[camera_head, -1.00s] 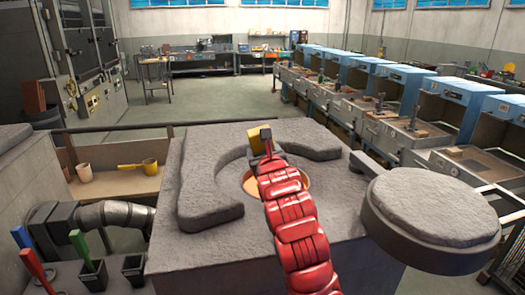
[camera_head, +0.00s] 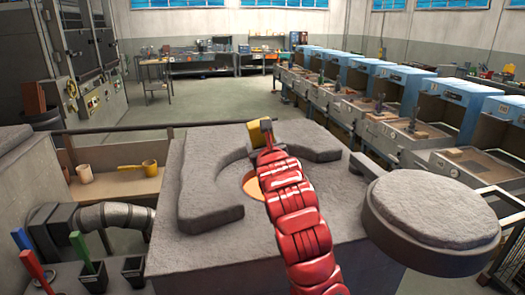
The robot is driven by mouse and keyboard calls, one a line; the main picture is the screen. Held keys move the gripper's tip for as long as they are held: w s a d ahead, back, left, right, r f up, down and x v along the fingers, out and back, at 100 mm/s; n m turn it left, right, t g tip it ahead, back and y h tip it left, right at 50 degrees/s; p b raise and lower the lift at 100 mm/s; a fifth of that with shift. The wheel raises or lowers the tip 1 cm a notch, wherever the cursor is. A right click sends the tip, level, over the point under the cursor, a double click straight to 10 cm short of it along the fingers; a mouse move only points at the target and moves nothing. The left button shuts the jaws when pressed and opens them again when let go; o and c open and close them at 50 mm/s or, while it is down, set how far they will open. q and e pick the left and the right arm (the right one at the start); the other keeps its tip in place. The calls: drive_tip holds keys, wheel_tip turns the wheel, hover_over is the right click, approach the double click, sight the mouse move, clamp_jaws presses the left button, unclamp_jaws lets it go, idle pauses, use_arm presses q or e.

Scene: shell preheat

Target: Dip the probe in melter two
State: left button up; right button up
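The melter (camera_head: 200,245) is a grey block with a raised, broken stone ring on top. Its round opening (camera_head: 251,188) glows orange, partly hidden by my red arm. No number shows on it. The arm comes in from the bottom, right of centre, and I take it as my right one. My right gripper (camera_head: 266,125) is at its far end, above the far side of the opening. A yellow piece (camera_head: 255,132), seemingly the probe's handle, sits at the gripper, which looks shut on it. The probe's lower part is hidden. My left gripper is not in view.
The thick round lid (camera_head: 430,215) is swung out to the right. Blue (camera_head: 20,238), green (camera_head: 80,250) and red (camera_head: 35,268) handles stand at lower left, beside an empty black holder (camera_head: 133,268). A yellow ladle (camera_head: 148,166) lies on a shelf behind.

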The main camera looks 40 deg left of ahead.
use_arm(q)
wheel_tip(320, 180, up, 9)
drive_tip(key=p, duration=0.2)
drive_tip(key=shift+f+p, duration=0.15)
drive_tip(key=shift+p, duration=0.2)
